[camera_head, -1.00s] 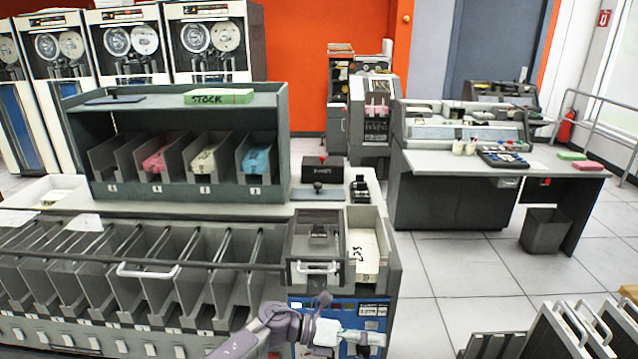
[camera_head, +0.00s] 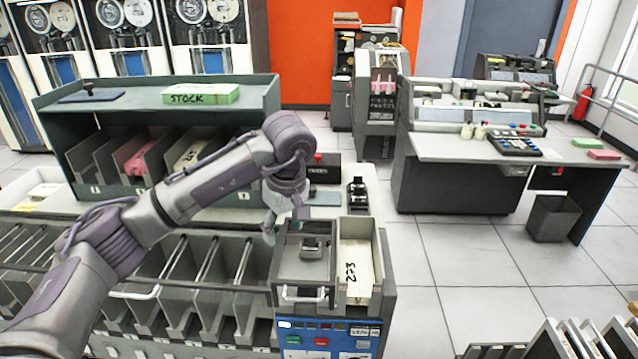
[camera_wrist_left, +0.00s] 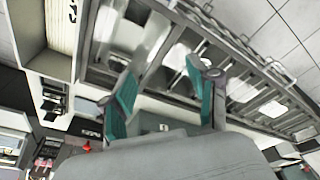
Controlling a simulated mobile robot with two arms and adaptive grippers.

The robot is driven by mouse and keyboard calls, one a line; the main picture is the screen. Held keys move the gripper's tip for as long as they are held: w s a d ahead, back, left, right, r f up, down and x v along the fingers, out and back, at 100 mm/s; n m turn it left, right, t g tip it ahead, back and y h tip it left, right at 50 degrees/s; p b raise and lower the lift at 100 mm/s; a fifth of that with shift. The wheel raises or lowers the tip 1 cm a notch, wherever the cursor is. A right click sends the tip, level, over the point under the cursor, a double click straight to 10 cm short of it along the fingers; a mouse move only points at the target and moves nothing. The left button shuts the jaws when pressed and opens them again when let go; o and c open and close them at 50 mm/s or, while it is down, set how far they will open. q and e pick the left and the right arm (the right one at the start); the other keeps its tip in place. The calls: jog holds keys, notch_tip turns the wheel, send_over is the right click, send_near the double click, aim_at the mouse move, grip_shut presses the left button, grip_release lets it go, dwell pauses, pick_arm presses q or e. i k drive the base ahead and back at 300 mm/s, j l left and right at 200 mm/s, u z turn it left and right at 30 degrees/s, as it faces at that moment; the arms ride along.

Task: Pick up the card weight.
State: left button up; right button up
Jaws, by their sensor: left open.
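A small dark grey block with a raised top (camera_head: 311,248), which looks like the card weight, sits inside the open grey hopper (camera_head: 305,294) at the near end of the counter. My left gripper (camera_head: 286,226) is open and empty in the head view, above the hopper's back left corner, left of and behind the block. It is apart from the block. In the left wrist view the two teal fingers of the left gripper (camera_wrist_left: 160,70) are spread, with blurred counter parts beyond them. My right gripper is not in view.
A tray with a tall card stack marked 273 (camera_head: 357,270) stands right of the hopper. A row of empty slots (camera_head: 190,265) lies to the left. A stock shelf (camera_head: 262,100) rises behind, partly hidden by my left arm. A small black device (camera_head: 357,192) stands behind the card tray.

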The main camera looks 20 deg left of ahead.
aim_at(315, 198)
jog(key=i, duration=0.95)
